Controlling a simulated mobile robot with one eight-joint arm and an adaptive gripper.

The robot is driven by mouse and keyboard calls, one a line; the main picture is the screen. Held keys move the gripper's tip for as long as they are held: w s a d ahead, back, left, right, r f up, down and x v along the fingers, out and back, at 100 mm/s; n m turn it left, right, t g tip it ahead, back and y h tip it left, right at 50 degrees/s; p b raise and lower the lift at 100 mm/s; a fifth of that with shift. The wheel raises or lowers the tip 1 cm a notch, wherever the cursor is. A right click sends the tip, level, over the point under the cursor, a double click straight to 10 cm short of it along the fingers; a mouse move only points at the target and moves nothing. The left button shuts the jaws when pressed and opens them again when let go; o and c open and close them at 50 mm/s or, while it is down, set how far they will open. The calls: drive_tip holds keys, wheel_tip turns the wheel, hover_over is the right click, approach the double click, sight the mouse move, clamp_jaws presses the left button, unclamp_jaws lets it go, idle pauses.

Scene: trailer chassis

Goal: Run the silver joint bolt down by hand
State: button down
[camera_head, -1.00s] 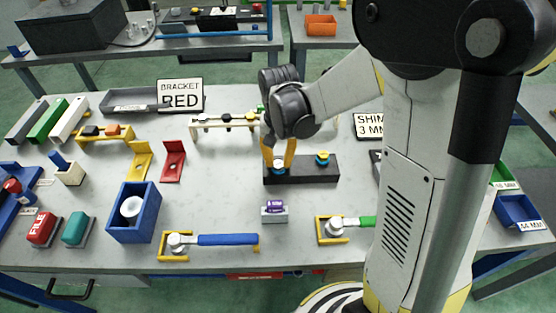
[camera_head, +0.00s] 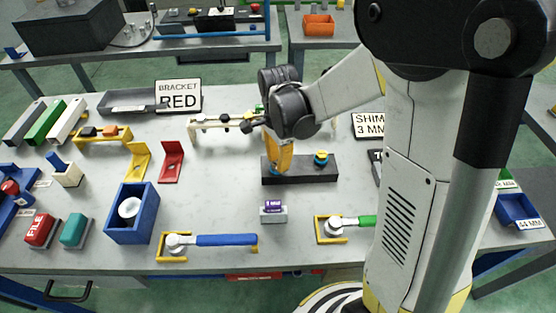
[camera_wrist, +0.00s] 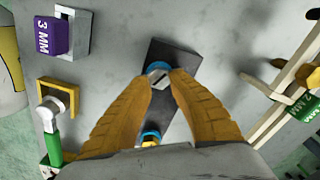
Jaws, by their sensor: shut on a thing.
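The silver joint bolt (camera_wrist: 157,74) shows its hex head between my fingertips in the wrist view, above a blue ring at one end of a dark block (camera_wrist: 175,57). In the head view the block (camera_head: 302,176) lies on the table, and my fingers hide the bolt. My gripper (camera_head: 278,170) points down over the block's left end, with its yellow fingers shut on the bolt head. A second, yellow-topped bolt (camera_head: 321,156) with a blue ring stands at the block's right end. It also shows near my palm in the wrist view (camera_wrist: 150,138).
A purple-topped 3 MM block (camera_head: 273,210) sits in front of the dark block. A blue-handled wrench (camera_head: 225,240) and a green-handled wrench (camera_head: 350,222) lie in yellow holders near the front edge. A pale rack (camera_head: 215,122) stands behind my gripper.

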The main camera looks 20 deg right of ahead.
drive_tip(key=m, duration=0.5)
drive_tip(key=shift+s+m, duration=0.15)
drive_tip(key=shift+m, duration=0.15)
idle(0.5)
drive_tip(key=c, duration=1.1)
unclamp_jaws()
drive_tip(key=shift+c, duration=0.2)
wheel_tip(320, 180, up, 12)
